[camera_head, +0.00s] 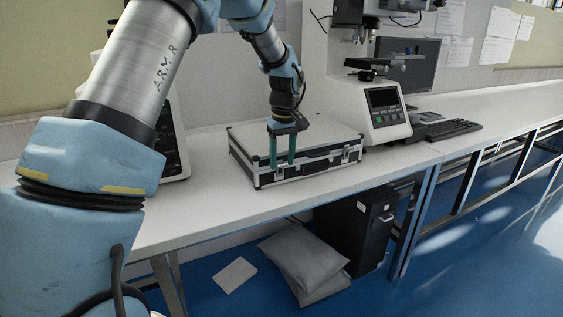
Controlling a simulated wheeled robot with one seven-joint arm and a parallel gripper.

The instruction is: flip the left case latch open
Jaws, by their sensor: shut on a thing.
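A silver case with black edges (322,138) lies closed on the white bench, its front face towards the bench's front edge. The left case latch (280,174) is at the left part of the front face, largely hidden by my fingers. The right latch (346,156) shows clear on the same face. My gripper (282,165) points down at the front of the case, its two green fingers on either side of the left latch. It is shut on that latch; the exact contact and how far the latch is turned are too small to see.
A hardness tester with a screen (385,108) stands right behind the case. A keyboard (450,129) and a monitor (410,65) are farther right. The bench (215,210) is clear in front of the case. Below are a black computer tower (365,228) and grey sacks (305,260).

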